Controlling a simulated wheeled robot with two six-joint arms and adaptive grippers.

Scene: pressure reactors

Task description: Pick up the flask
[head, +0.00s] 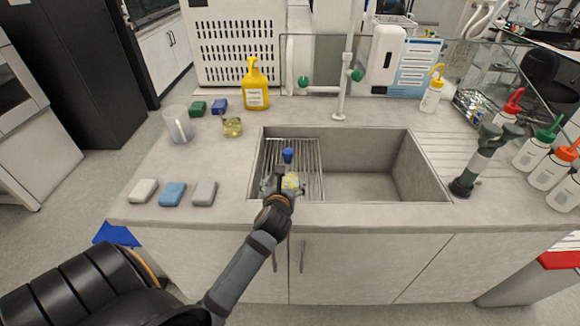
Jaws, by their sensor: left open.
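A flask (292,181) with yellow contents stands on the metal rack at the left side of the sink. What looks like its blue stopper (287,154) shows above my gripper. My left gripper (283,183) is open at the flask, reaching in from the front. Its fingers overlap the flask and hide part of it; I cannot tell whether they touch it. My right gripper is not in view.
The wire rack (308,165) covers the left part of the sink (365,185). A yellow pump bottle (256,85), a clear mug (178,125) and a small yellowish glass vessel (232,127) stand left. Sponges (173,194) line the front. A dark green-grey fixture (480,160) stands right.

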